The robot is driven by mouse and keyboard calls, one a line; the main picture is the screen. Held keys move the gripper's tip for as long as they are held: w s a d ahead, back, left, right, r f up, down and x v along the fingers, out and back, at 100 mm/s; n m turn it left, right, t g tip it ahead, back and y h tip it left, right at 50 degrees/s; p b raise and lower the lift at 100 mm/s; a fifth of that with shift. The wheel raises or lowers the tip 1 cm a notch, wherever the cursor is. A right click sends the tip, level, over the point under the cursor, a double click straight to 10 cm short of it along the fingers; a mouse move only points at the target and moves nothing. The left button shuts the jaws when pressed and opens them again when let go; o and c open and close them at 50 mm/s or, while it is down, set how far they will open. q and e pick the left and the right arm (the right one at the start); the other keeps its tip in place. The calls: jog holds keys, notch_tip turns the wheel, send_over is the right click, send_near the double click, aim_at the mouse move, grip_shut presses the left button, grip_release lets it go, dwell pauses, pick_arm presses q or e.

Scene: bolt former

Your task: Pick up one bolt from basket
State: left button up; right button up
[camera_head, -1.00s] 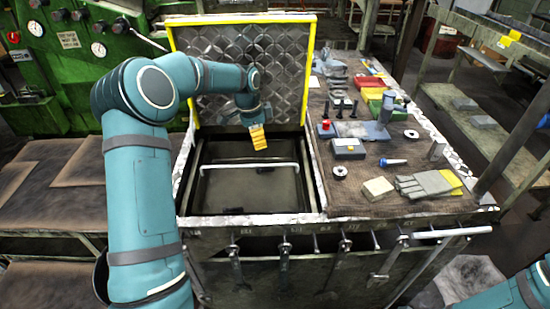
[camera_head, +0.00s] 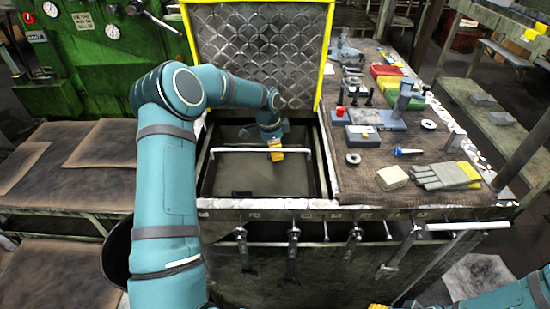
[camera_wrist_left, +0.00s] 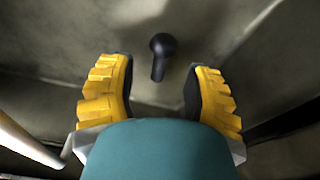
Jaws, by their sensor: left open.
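A dark bolt (camera_wrist_left: 161,57) with a round head lies on the basket's grey floor in the left wrist view. It sits between and a little beyond my left gripper's yellow fingers. My left gripper (camera_wrist_left: 160,88) is open and empty, with a finger on each side of the bolt's line. The bolt cannot be made out in the head view. My right arm (camera_head: 510,298) shows at the bottom right; a small yellow part is at the bottom edge.
A white bar (camera_head: 235,150) crosses the basket opening. The raised metal lid (camera_head: 255,55) stands behind. The bench top at right holds a glove (camera_head: 440,176), a beige block (camera_head: 392,177), a blue-handled tool (camera_head: 405,152) and several small parts.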

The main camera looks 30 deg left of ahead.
pick_arm(q)
notch_tip(320, 180, down, 2)
jog(key=shift+w+d+f, duration=0.1)
jog(key=shift+w+f, duration=0.05)
jog(key=shift+f, duration=0.1)
grip_shut()
